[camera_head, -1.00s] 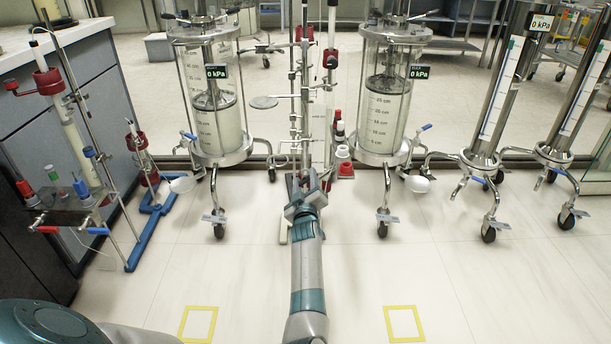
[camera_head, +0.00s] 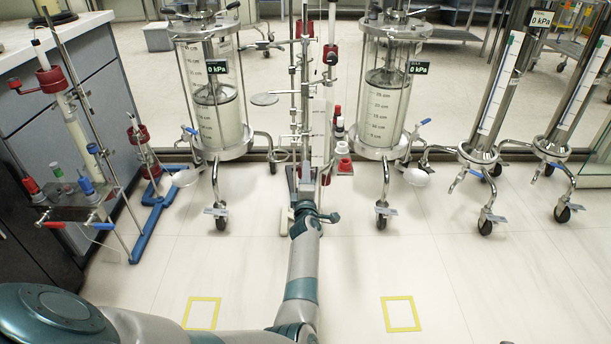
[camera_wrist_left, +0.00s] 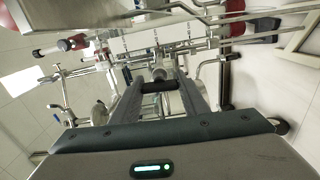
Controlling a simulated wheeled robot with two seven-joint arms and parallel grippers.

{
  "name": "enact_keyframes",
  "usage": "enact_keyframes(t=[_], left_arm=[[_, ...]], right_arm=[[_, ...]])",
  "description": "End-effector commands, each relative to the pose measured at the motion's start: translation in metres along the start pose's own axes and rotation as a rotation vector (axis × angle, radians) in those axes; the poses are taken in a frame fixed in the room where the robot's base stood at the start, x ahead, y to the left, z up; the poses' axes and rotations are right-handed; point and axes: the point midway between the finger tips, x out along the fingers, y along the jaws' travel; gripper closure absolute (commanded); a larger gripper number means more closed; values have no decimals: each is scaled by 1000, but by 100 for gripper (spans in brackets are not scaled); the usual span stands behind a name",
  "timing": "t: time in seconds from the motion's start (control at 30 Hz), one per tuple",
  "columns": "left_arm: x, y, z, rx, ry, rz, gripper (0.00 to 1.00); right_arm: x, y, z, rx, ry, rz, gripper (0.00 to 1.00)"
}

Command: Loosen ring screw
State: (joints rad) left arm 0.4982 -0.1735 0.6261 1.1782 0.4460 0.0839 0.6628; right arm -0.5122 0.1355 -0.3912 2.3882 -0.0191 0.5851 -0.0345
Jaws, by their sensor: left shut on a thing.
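My left arm comes in from the lower left and reaches up the middle of the head view. Its gripper (camera_head: 305,182) is at the foot of the tall central metal stand (camera_head: 305,90), in front of its lower rods. In the head view the screw is hidden behind the gripper. My right gripper is not in view.
Wheeled glass columns stand left (camera_head: 218,105) and right (camera_head: 388,105) of the central stand. Slim steel columns (camera_head: 500,100) stand further right. A blue-based stand (camera_head: 152,222) with tubing is at left. The near floor is clear, with two yellow squares (camera_head: 401,314).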

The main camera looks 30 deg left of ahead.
Motion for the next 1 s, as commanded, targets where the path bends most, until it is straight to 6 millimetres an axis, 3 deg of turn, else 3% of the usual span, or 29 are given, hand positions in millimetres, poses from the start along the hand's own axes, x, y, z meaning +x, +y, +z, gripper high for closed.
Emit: enact_keyframes(t=[0.6, 0.63, 0.7, 1.0], left_arm=[[1, 2, 1, -66, -1, 3, 82], [1, 2, 1, -66, -1, 3, 57], [1, 2, 1, -66, -1, 3, 41], [0, 1, 0, -64, -1, 1, 41]], right_arm=[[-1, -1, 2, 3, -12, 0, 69], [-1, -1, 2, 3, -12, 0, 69], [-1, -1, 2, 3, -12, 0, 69], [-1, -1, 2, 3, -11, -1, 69]])
